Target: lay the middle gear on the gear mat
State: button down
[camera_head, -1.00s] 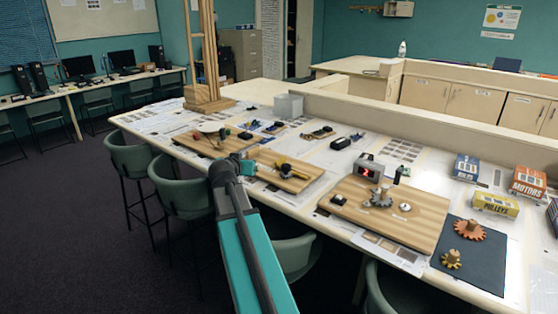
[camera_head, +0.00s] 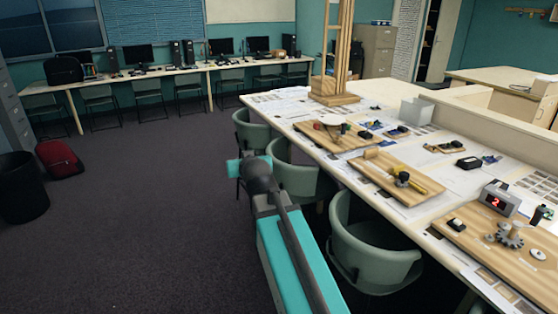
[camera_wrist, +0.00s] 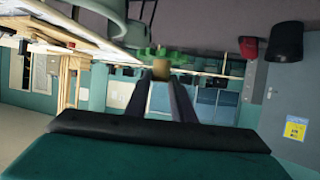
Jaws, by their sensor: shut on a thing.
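In the wrist view, my gripper (camera_wrist: 161,76) is shut on the tan knob of a green toothed gear (camera_wrist: 145,53), the middle gear. The gear shows edge-on beyond the fingertips, in the air with nothing visible under it. In the head view, my arm reaches out over the dark carpet, left of the long table, and the gripper and gear cannot be made out. The gear mat is not in view now. A grey gear (camera_head: 509,236) stands on a wooden board at the right of the head view.
The long table (camera_head: 490,199) fills the right side, with wooden boards and a display box (camera_head: 498,199) on it. Green chairs (camera_head: 372,250) line its near edge. Open carpet (camera_head: 150,230) lies left. A red bag (camera_head: 60,158) and black bin (camera_head: 22,187) stand far left.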

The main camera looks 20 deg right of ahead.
jog(key=a+r+n+y, duration=0.1)
jog(key=a, duration=0.6)
jog(key=shift+s+a+n+y, duration=0.2)
jog(key=shift+a+n+y, duration=0.1)
jog(key=shift+y, duration=0.1)
